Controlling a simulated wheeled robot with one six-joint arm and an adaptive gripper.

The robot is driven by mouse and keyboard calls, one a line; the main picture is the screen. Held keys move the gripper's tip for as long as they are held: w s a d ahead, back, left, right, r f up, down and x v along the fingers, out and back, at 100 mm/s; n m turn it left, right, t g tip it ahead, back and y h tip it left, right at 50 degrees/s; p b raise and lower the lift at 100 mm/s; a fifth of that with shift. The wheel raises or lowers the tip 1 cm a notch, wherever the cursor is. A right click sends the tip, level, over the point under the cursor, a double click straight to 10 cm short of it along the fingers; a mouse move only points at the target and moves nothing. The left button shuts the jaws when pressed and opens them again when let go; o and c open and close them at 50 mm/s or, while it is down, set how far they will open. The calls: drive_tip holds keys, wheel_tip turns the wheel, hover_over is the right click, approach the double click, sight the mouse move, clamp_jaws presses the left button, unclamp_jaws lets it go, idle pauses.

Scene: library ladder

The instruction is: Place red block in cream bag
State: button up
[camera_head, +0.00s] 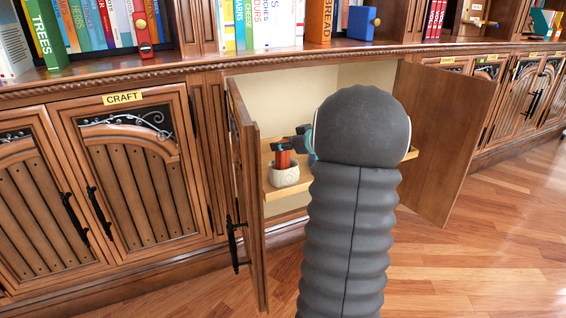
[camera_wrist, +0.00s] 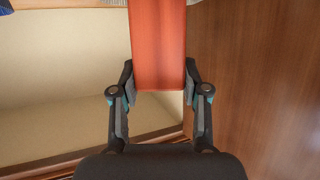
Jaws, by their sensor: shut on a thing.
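In the head view, the red block (camera_head: 283,158) stands upright between the fingers of my gripper (camera_head: 284,144), inside the open cabinet. The cream bag (camera_head: 285,177) is small and rounded and sits on the cabinet's shelf, directly below the block in the picture. The block's lower end meets the bag's top edge in view; I cannot tell whether it is inside the opening or just above or behind it. In the wrist view, my gripper (camera_wrist: 159,90) is shut on the red block (camera_wrist: 158,45), a finger on each side. The bag is not seen there.
The left cabinet door (camera_head: 246,190) stands open close to my gripper; the right door (camera_head: 445,135) is swung wide. The wooden shelf (camera_head: 277,194) holds the bag. My arm hides much of the interior. Books (camera_head: 95,22) line the counter above. The floor (camera_head: 480,260) is clear.

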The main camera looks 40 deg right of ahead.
sight(286, 157)
drive_tip(key=shift+f+b, duration=0.8)
drive_tip(key=shift+f, duration=1.55)
drive_tip(key=shift+f, duration=0.1)
drive_tip(key=o, duration=1.1)
drive_tip(key=p+v, duration=0.3)
drive_tip(key=v, duration=0.9)
drive_tip(key=shift+s, duration=0.1)
